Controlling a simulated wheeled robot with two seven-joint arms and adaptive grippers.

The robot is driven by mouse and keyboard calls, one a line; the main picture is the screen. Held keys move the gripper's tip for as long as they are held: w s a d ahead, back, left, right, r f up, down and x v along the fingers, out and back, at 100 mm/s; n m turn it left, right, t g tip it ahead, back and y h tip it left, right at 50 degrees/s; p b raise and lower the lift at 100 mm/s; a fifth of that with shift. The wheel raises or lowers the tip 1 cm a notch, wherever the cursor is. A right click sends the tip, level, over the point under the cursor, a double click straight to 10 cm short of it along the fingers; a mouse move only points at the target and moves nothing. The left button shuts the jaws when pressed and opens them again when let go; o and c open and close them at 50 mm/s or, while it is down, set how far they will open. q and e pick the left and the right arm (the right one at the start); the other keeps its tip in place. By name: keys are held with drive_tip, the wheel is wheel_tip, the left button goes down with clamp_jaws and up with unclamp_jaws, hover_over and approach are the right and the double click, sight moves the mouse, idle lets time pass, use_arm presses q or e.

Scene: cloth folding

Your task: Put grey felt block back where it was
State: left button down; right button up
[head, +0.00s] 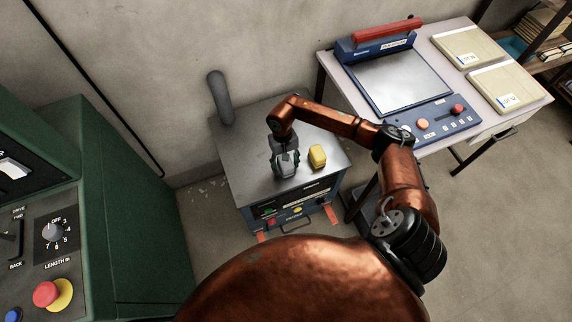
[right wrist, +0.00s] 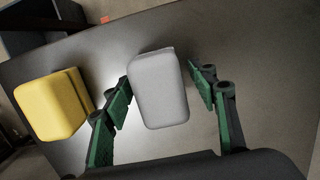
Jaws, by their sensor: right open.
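The grey felt block (right wrist: 158,90) rests on the grey metal top of a cabinet (head: 240,150). In the right wrist view it sits between the two green-padded fingers of my right gripper (right wrist: 161,82), with a gap on each side. My right gripper is open and holds nothing. In the head view the right gripper (head: 286,172) points down over the cabinet top and largely hides the grey block. A yellow block (head: 317,156) lies just right of the gripper; it also shows at the left of the right wrist view (right wrist: 52,105). My left gripper is not in view.
A dark grey upright cylinder (head: 220,97) stands at the cabinet's back left. A table (head: 440,45) on the right carries a blue machine (head: 395,85) with a red handle. A green control cabinet (head: 125,190) stands at left. The cabinet top's left part is clear.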

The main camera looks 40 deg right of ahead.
drive_tip(key=shift+r, duration=0.25)
drive_tip(key=r, duration=0.4)
drive_tip(key=w+r+p, duration=0.1)
drive_tip(key=r, duration=0.6)
drive_tip(key=shift+w+d+r+p, duration=0.2)
drive_tip(key=shift+w+r+p, duration=0.15)
